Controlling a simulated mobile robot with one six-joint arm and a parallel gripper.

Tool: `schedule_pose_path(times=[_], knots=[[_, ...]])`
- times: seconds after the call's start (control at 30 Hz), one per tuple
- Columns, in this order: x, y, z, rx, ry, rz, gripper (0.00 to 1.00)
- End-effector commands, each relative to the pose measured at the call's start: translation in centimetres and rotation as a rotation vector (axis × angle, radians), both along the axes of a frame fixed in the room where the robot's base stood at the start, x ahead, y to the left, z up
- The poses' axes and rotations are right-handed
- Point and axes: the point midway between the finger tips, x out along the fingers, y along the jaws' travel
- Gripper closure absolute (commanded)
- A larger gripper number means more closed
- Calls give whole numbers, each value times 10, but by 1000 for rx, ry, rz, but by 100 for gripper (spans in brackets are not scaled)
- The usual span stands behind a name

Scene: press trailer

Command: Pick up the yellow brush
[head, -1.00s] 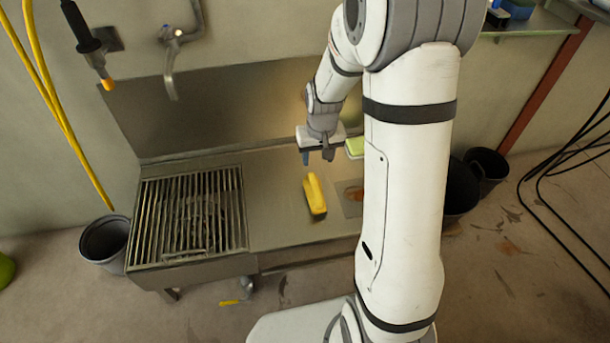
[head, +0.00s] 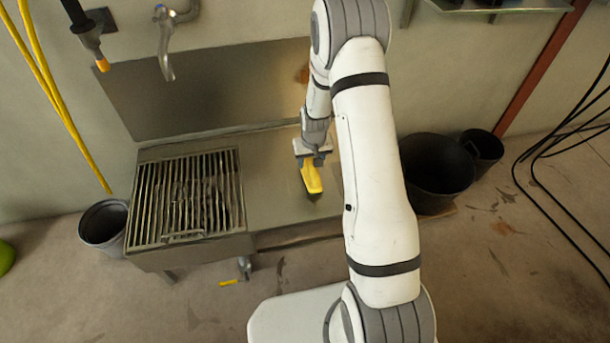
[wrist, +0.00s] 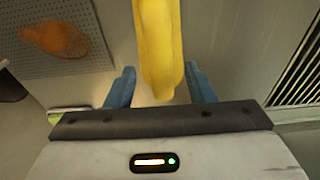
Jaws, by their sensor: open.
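The yellow brush (head: 312,178) lies on the metal counter (head: 270,190), right of the grate. My gripper (head: 313,160) is over its far end in the head view and hides that part. In the wrist view the yellow brush (wrist: 161,45) runs from the top edge down between the two blue fingertips of my gripper (wrist: 160,88). The fingers are open, with a gap on each side of the brush. I cannot tell how far the fingertips are above the counter.
A slatted grate (head: 187,197) fills the counter's left part; its edge shows in the wrist view (wrist: 300,70). A perforated plate (wrist: 25,40) with an orange-brown patch (wrist: 55,38) is at upper left there. Black buckets (head: 437,170) stand right of the counter, a grey bucket (head: 103,225) left.

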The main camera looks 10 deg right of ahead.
Motion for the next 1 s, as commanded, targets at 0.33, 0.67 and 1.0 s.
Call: schedule_pose_path(times=[0.33, 0.67, 1.0], knots=[[4, 1, -25, -1, -1, 2, 51], [4, 2, -25, -1, 0, 3, 74], [4, 2, -25, -2, 0, 4, 100]])
